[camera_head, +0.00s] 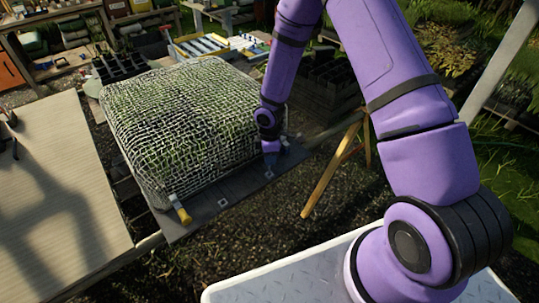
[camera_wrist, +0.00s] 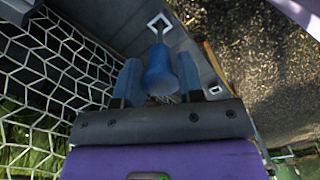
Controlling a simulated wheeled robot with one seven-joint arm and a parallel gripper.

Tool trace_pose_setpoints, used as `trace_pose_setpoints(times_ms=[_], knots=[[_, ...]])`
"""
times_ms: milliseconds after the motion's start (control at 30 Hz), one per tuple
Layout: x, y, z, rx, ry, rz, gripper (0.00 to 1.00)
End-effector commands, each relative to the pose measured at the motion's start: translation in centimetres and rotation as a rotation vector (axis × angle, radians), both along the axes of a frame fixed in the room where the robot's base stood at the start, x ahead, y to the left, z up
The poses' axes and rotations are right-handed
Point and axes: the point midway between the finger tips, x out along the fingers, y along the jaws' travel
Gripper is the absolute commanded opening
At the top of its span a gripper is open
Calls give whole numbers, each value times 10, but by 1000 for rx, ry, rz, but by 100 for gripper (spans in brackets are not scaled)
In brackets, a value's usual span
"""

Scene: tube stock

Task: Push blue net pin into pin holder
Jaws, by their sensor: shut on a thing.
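The blue net pin (camera_wrist: 159,70) is between the two fingers of my gripper (camera_wrist: 158,84) in the wrist view. The gripper is shut on its blue handle. Its thin shaft points toward a pin holder (camera_wrist: 160,24), a white-edged diamond plate with a dark centre on the grey bed edge. In the picture the tip overlaps or meets this holder; I cannot tell whether it has entered. In the head view my gripper (camera_head: 269,148) is low at the right front corner of the netted bed, and a holder (camera_head: 268,175) shows just in front of it.
White netting (camera_head: 180,120) covers the green bed close to my gripper's left. A yellow pin (camera_head: 180,209) is at the bed's front left corner. Another square plate (camera_head: 223,202) is on the front edge. A wooden trestle leg (camera_head: 330,170) stands right; a bench (camera_head: 60,180) stands left.

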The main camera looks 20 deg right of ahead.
Motion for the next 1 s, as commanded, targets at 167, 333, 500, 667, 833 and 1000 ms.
trace_pose_setpoints(times_ms=[167, 333, 500, 667, 833, 1000], knots=[[0, 0, -1, 0, 0, 0, 18], [0, 0, -4, 0, 0, 0, 18], [0, 0, -7, 0, 0, 0, 18], [0, 0, -8, 0, -1, 0, 18], [0, 0, -8, 0, 0, 0, 18], [0, 0, -8, 0, 0, 0, 18]])
